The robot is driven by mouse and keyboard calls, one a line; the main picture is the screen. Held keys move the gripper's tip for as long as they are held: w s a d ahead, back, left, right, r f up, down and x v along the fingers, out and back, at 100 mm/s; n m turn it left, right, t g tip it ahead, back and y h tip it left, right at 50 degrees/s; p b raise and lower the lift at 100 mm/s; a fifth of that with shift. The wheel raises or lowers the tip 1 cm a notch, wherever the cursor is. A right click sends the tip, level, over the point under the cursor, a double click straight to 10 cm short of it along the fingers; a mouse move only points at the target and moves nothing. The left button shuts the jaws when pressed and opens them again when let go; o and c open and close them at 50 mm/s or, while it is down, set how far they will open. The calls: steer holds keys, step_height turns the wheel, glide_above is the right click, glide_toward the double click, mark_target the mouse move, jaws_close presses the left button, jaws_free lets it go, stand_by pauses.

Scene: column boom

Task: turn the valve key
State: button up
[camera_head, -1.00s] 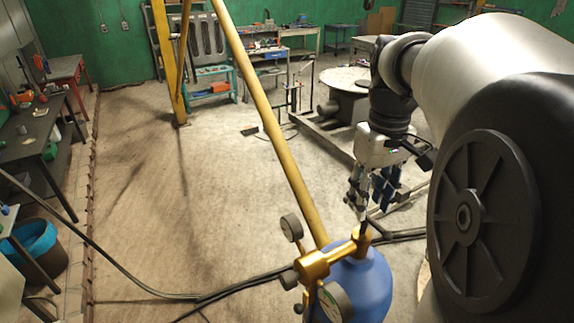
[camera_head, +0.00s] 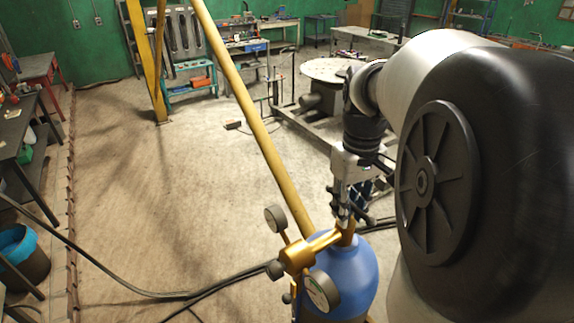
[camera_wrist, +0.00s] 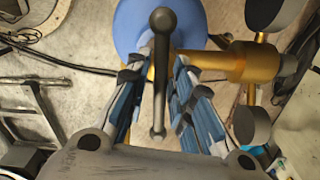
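The valve key is a dark grey bar with ball ends (camera_wrist: 160,85), seen upright in the wrist view above the blue gas cylinder (camera_wrist: 135,25). The cylinder (camera_head: 352,268) stands at bottom centre in the head view, with a brass valve and regulator (camera_head: 298,258) on top. My gripper (camera_head: 343,216) is right over the valve. In the wrist view my gripper's blue-padded fingers (camera_wrist: 163,62) are apart, one on each side of the bar. Narrow gaps show beside the bar, so I see no clear grip. The key's stem is hidden below.
Two round gauges (camera_head: 275,218) (camera_head: 322,290) stick out from the regulator close to my gripper. A yellow sloping pole (camera_head: 250,115) rises just behind the cylinder. Black hoses (camera_head: 215,287) lie on the floor. The floor to the left is open.

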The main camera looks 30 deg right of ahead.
jaws_close()
steer(key=shift+n, duration=0.5)
steer(key=n, duration=0.2)
steer(key=shift+n+p, duration=0.3)
steer(key=n, duration=0.4)
steer(key=shift+n, duration=0.3)
steer(key=n+p, duration=0.1)
steer(key=n, duration=0.8)
steer(key=shift+n, duration=0.4)
